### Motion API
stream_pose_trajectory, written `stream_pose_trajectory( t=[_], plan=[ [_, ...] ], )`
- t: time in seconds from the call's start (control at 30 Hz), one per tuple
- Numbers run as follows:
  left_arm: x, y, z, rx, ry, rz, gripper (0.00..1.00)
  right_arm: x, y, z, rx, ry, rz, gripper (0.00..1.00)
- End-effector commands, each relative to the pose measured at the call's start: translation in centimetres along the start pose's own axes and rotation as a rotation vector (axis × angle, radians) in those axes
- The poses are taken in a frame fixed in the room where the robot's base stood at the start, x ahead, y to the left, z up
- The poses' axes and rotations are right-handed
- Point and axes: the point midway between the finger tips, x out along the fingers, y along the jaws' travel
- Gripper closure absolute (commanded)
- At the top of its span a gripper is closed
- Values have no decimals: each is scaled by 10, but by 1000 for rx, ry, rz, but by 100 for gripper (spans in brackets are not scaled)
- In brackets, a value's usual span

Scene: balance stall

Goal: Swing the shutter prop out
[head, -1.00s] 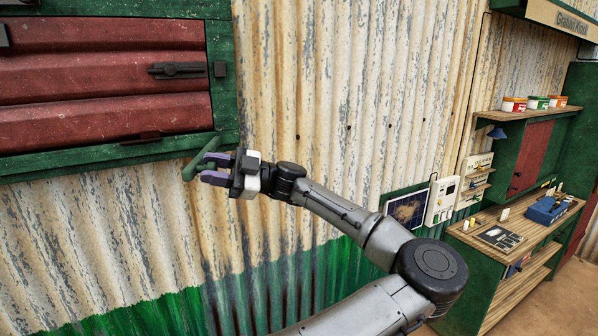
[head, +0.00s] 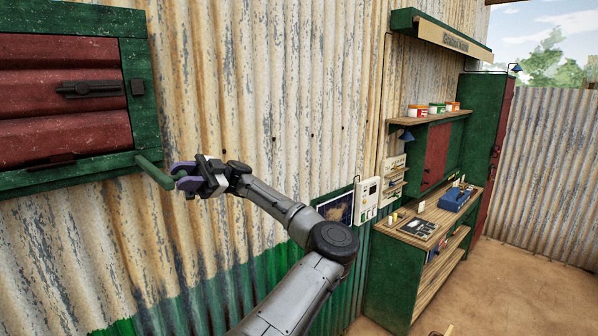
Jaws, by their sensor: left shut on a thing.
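The shutter prop (head: 153,171) is a short green bar at the lower right corner of the shutter's green frame (head: 143,90) in the head view. It sticks out from the frame, its free end toward the lower right. My left gripper (head: 180,177), with purple finger pads, is shut on the prop's outer end; the fingers partly hide that end. The red ribbed shutter (head: 50,145) is closed in its frame, with a dark bolt (head: 90,89) across its right part. My right gripper is not in view.
The corrugated wall (head: 270,110) runs behind my arm. To the right are a solar panel (head: 336,209), a white wall box (head: 367,198) and a green counter (head: 395,281) with tools on it. Paint tins (head: 436,108) stand on a shelf above. Bare ground lies at the lower right.

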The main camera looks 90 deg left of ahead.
Motion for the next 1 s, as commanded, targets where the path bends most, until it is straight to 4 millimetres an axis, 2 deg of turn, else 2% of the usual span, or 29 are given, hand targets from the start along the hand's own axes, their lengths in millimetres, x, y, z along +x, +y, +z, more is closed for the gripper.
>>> stream_pose_trajectory(
  t=[0.37, 0.4, 0.6, 0.67, 1.0],
  plan=[
    [-2, 0, 1, 2, 0, 3, 100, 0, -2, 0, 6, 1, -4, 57],
    [-3, 0, 1, 2, 0, 3, 68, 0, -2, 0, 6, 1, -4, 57],
    [-2, 0, 1, 1, 0, 2, 49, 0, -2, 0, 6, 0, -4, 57],
    [-2, 1, 1, 1, 1, 2, 43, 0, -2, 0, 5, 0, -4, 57],
    [-6, 0, 1, 0, 1, 2, 43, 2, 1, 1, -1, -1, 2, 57]
  ],
)
